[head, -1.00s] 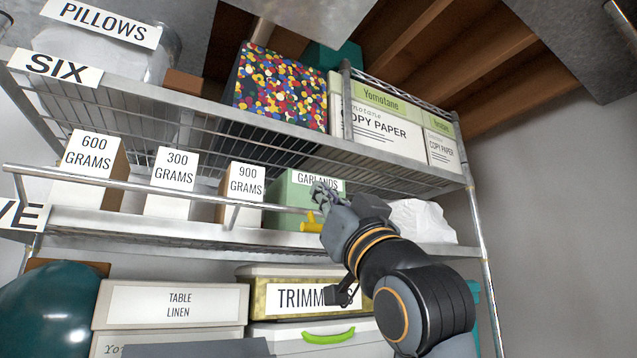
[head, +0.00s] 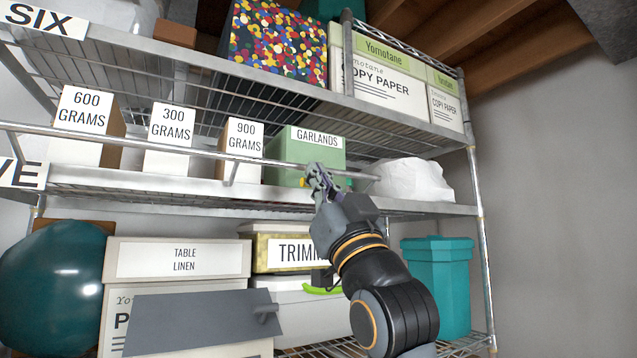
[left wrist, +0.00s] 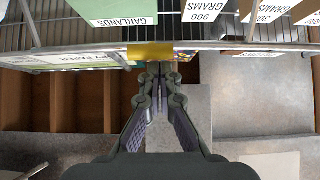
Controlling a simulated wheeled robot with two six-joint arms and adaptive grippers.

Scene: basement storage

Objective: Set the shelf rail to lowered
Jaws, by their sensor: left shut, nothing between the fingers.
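The shelf rail (head: 140,141) is a long thin metal bar along the front of the middle wire shelf (head: 120,190). It stands on short posts above the shelf's front edge, across the fronts of the boxes. A yellow piece (left wrist: 150,52) on the rail lies just beyond my left fingertips in the left wrist view; in the head view my gripper mostly hides it. My left gripper (head: 318,178) is shut and empty, close to the rail in front of the GARLANDS box (head: 318,150). I cannot tell whether it touches. My right gripper is not in view.
Boxes marked 600 GRAMS (head: 82,115), 300 GRAMS (head: 170,128) and 900 GRAMS (head: 243,140) stand behind the rail. A white crumpled bag (head: 412,180) lies right of GARLANDS. Below are a TRIMM... box (head: 290,252) and a teal bin (head: 437,285).

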